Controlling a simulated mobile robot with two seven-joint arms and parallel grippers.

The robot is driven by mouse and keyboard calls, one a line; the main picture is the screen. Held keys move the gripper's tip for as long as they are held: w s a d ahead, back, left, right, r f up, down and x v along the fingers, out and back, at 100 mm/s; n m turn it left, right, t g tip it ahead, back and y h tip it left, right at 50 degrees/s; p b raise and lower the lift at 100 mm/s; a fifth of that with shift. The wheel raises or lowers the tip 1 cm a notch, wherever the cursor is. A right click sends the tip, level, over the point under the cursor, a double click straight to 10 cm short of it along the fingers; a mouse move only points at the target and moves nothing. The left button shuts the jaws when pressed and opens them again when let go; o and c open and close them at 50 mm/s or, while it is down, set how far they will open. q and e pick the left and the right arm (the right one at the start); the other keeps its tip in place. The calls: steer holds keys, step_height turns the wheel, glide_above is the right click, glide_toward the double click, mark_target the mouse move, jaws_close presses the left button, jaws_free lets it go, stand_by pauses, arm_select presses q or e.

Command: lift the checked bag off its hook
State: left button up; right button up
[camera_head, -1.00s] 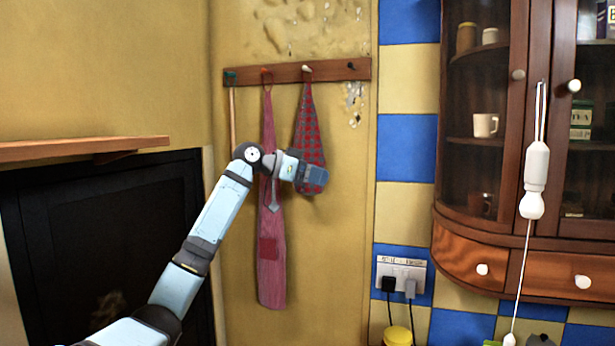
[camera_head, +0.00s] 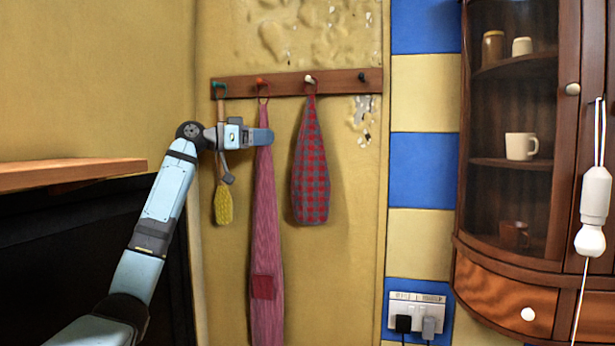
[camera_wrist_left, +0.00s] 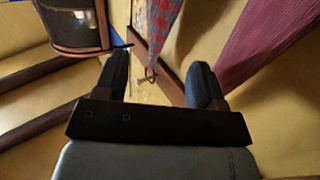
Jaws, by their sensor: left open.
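The red and grey checked bag (camera_head: 311,165) hangs from the white hook (camera_head: 309,79), third from the left on the wooden rail (camera_head: 290,83). My left gripper (camera_head: 262,137) is to the left of the bag, in front of the pink striped cloth (camera_head: 265,210), and below the rail. It appears apart from the bag. In the left wrist view the picture is turned over: the bag (camera_wrist_left: 163,18) hangs towards the top, and its loop and hook (camera_wrist_left: 150,74) show between the open, empty fingers of the gripper (camera_wrist_left: 160,70). My right gripper is not in view.
A yellow brush (camera_head: 223,203) hangs at the left end of the rail. The rightmost hook (camera_head: 362,77) is empty. A wooden shelf (camera_head: 70,173) juts out at left. A glazed cabinet (camera_head: 512,150) stands at right, with a white hanging pull (camera_head: 592,205) before it.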

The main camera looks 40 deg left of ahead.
mark_target(302, 136)
arm_select(q)
steer(key=p+x, duration=0.1)
steer(key=x, duration=0.5)
steer(key=shift+w+d+p, duration=0.15)
steer(key=shift+w+p, duration=0.05)
steer(key=shift+p, duration=0.1)
steer(key=shift+w+d+r+p, duration=0.15)
steer(key=shift+w+d+p, duration=0.15)
steer(key=shift+w, duration=0.2)
steer(key=p+x, duration=0.2)
steer(key=x, duration=0.1)
steer(key=shift+w+d, duration=0.1)
steer(key=shift+w, duration=0.3)
steer(key=shift+w+d, duration=0.15)
steer(key=shift+w, duration=0.15)
steer(key=shift+s, duration=0.15)
steer(key=c, duration=1)
steer(key=shift+c, duration=0.2)
